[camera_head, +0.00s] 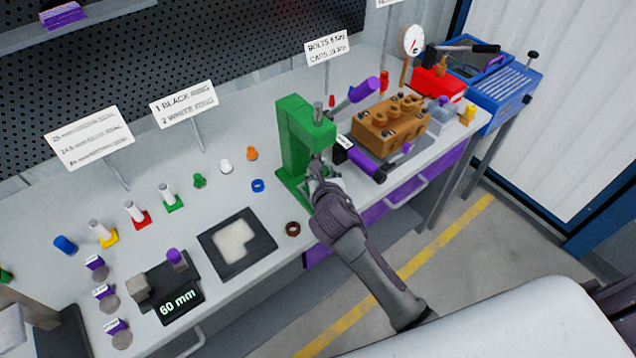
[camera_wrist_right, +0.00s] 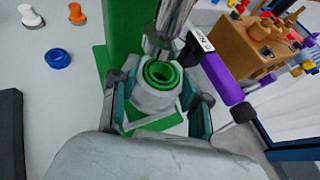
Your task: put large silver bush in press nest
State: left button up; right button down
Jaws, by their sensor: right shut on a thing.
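The large silver bush (camera_wrist_right: 150,100) is a pale grey ring between the fingers of my right gripper (camera_wrist_right: 158,112). A green ring shows inside its opening. My right gripper, in the head view (camera_head: 318,178), is shut on the bush at the front of the green press (camera_head: 294,140). The press's metal ram (camera_wrist_right: 170,22) hangs just above and behind the bush. The bush is over the press's green base (camera_wrist_right: 165,127), where the nest is; the fingers and bush hide the nest, so I cannot tell whether the bush touches it. My left gripper is not in view.
A brown pump block (camera_head: 392,125) and the purple-handled lever (camera_head: 366,165) stand right of the press. A blue ring (camera_head: 258,185), brown ring (camera_head: 293,228) and dark framed pad (camera_head: 237,243) lie left.

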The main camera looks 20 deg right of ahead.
jog(key=shift+w+a+f, duration=0.35)
jog(key=shift+w+f, duration=0.05)
jog(key=shift+w, duration=0.25)
jog(key=shift+f, duration=2)
jog(key=shift+f, duration=0.1)
jog(key=c, duration=0.5)
grip_release()
jog(key=shift+c, duration=0.2)
jog(key=v, duration=1.2)
